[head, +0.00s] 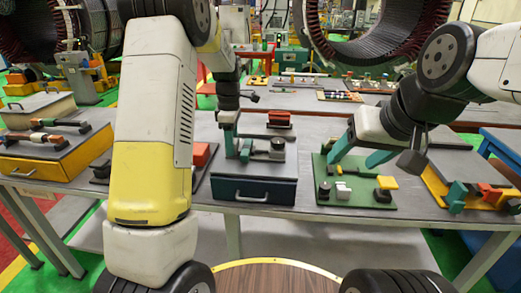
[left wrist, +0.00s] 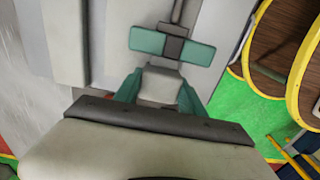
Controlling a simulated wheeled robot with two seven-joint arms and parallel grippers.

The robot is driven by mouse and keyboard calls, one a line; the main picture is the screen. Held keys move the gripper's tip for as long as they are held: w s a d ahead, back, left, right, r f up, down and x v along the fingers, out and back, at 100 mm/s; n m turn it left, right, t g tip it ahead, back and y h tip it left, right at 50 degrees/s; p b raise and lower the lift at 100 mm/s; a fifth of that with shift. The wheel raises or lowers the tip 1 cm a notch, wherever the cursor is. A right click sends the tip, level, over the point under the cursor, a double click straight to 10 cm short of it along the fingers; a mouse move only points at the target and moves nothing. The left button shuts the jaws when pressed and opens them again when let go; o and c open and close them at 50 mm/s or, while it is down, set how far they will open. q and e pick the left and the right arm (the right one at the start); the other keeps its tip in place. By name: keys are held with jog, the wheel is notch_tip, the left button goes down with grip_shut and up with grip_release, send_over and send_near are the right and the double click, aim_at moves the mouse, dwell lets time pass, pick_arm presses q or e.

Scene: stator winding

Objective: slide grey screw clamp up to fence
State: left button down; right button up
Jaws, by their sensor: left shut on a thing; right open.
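My left gripper (head: 230,148) reaches down over the left part of a dark-topped blue drawer box, beside a teal fixture (head: 262,136) with a dark round part. In the left wrist view, the teal fingers (left wrist: 160,95) are shut on a light grey block (left wrist: 161,84), which I take for the grey screw clamp. Just beyond it lie a dark piece with a rod (left wrist: 174,44) and a teal crossbar (left wrist: 145,40). I cannot tell which part is the fence, or whether the block touches it. My right gripper (head: 362,158) is open and empty above the green board.
The blue drawer box (head: 252,190) stands on the grey table. The green board (head: 350,205) with small black, white and yellow parts is to its right. A yellow box (head: 45,160) is at left, and a yellow tray with parts (head: 470,190) at right.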

aim_at(235, 138)
pick_arm(q)
jog(key=shift+w+d, duration=0.2)
jog(key=shift+w, duration=1.2)
jog(key=c, duration=0.7)
grip_release()
jog(key=shift+w, duration=0.1)
jog(key=shift+r, duration=0.1)
notch_tip(235, 138, up, 8)
jog(key=shift+f, duration=0.1)
